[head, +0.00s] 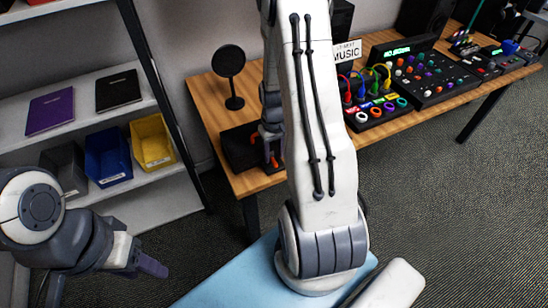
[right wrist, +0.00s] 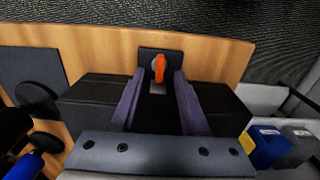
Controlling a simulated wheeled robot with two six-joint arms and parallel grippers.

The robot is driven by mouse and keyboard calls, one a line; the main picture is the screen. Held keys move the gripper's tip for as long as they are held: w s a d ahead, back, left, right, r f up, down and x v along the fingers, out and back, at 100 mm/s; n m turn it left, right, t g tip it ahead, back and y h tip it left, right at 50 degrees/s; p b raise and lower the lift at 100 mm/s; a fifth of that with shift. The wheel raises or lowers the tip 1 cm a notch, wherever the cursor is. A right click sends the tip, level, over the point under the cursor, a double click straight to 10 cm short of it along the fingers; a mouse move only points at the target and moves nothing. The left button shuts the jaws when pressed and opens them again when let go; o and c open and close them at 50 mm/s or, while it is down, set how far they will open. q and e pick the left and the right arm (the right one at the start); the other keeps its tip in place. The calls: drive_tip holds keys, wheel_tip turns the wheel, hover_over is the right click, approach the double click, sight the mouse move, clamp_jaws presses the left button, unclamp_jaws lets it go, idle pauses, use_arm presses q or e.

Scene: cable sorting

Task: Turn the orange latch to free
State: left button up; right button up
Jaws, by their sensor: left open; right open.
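The orange latch (right wrist: 159,68) stands on a small dark plate (right wrist: 147,55) at the edge of the wooden table in the right wrist view. My right gripper (right wrist: 160,84) is open, with one purple finger on each side of the latch and a visible gap to each. In the head view, a bit of orange (head: 274,158) shows beside the black box (head: 238,152), mostly hidden by my right arm. My left gripper (head: 150,266) is at the lower left of the head view, open, away from the table, with no object seen in it.
The wooden table (head: 206,98) holds a round black disc on a stand (head: 229,62). Patch panels (head: 430,78) with colored cables stand further right. A shelf at left holds blue (head: 107,155) and yellow (head: 152,142) bins. Floor is clear at right.

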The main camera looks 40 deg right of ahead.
sight(274, 163)
drive_tip(key=shift+f, duration=1.15)
clamp_jaws()
